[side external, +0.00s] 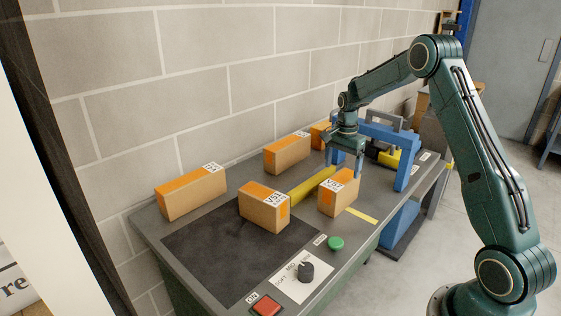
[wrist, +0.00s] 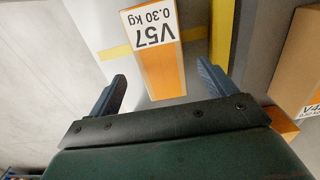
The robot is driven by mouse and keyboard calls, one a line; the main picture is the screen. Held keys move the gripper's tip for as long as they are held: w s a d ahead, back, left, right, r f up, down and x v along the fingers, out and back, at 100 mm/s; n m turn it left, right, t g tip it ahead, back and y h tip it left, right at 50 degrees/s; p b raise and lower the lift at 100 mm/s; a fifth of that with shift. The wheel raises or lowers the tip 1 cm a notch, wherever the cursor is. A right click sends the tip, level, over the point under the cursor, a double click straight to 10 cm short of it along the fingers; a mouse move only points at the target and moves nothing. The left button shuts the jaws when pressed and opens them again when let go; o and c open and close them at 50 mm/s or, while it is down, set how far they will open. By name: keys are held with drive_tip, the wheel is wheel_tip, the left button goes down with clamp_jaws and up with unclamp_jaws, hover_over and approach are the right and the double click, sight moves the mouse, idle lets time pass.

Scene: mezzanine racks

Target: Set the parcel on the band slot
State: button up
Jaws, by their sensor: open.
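An orange-topped cardboard parcel labelled V57 (side external: 337,199) stands upright on the grey bench. In the wrist view the parcel (wrist: 157,60) lies across a thin yellow strip (wrist: 115,52), which shows on both sides of it. The strip (side external: 362,215) also shows beside the parcel in the side view. My gripper (side external: 346,172) is open, pointing down close above the parcel's far end. In the wrist view my gripper (wrist: 162,82) has a finger on each side of the parcel, with gaps and nothing clamped. No slot is clearly identifiable; the parcel hides the strip's middle.
A yellow bar (side external: 312,186) runs beside the parcel. Similar parcels stand nearby: one in front (side external: 264,208), others along the wall (side external: 190,192) (side external: 287,153). A blue frame (side external: 402,160) stands to the right. The dark mat (side external: 215,250) has free room; a knob (side external: 306,271) and buttons line the front.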

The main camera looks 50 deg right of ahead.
drive_tip(key=shift+r, duration=1.35)
drive_tip(key=shift+a+r, duration=0.2)
drive_tip(key=s+a+r+n+t, duration=0.1)
drive_tip(key=s+a+r+n, duration=0.35)
drive_tip(key=a+r, duration=0.35)
drive_tip(key=s+a+r+n+t, duration=0.1)
drive_tip(key=s+a+r+n, duration=0.35)
drive_tip(key=a+r, duration=0.35)
drive_tip(key=s+a+n+t, duration=0.1)
drive_tip(key=s+a+n, duration=0.3)
drive_tip(key=s, duration=0.5)
drive_tip(key=s+a+n+t, duration=0.2)
drive_tip(key=s+a+n, duration=0.3)
drive_tip(key=s, duration=0.5)
drive_tip(key=shift+a+t, duration=0.3)
